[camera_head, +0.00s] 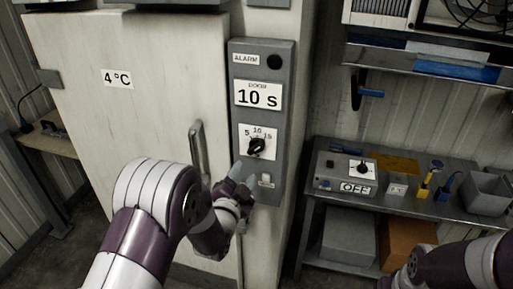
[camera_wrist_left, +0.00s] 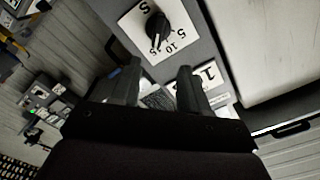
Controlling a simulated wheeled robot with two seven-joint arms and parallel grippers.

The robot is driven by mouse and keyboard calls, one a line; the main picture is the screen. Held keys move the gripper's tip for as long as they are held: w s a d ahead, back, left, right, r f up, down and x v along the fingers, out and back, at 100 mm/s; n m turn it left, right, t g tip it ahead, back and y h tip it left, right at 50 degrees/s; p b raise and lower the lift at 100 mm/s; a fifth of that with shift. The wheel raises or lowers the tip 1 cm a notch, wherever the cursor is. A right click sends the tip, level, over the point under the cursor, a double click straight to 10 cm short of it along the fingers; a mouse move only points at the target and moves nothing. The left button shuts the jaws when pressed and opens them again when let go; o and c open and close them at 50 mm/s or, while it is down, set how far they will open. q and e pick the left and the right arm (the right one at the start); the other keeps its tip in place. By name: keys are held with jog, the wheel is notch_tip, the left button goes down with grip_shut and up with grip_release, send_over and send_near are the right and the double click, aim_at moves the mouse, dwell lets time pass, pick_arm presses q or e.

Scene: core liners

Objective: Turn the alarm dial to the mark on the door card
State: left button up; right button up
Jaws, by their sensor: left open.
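The alarm dial (camera_head: 256,146) is a black knob on a white plate marked 5, 10 and 15, on a grey upright panel. In the left wrist view, the dial (camera_wrist_left: 157,28) has its pointer towards the 15. The door card (camera_head: 258,94) above it reads "10 s". My left gripper (camera_head: 242,180) is open just below and left of the dial. In the left wrist view, the open fingers (camera_wrist_left: 156,84) are apart from the dial, with nothing between them. My right arm shows at the lower right, its gripper out of frame.
A cold-room door with a "4°C" label (camera_head: 117,79) and an upright handle (camera_head: 198,148) is left of the panel. A small switch (camera_head: 266,180) sits below the dial. A bench (camera_head: 448,206) on the right holds an "OFF" box (camera_head: 355,188), tools and a grey bin (camera_head: 487,193).

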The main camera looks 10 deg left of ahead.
aim_at(257, 149)
pick_arm(q)
jog(key=w+p, duration=0.1)
jog(key=w, duration=0.2)
jog(key=w+p, duration=0.1)
jog(key=w, duration=0.3)
jog(key=w+p, duration=0.1)
jog(key=w, duration=0.3)
jog(key=shift+d+f, duration=0.25)
jog(key=shift+d, duration=0.15)
jog(key=shift+a+r, duration=0.15)
jog(key=shift+w, duration=0.3)
jog(key=shift+f, duration=0.2)
grip_shut()
pick_arm(e)
jog(key=r, duration=0.2)
jog(key=w+r, duration=0.1)
jog(key=shift+d+r, duration=0.1)
jog(key=shift+r, duration=0.3)
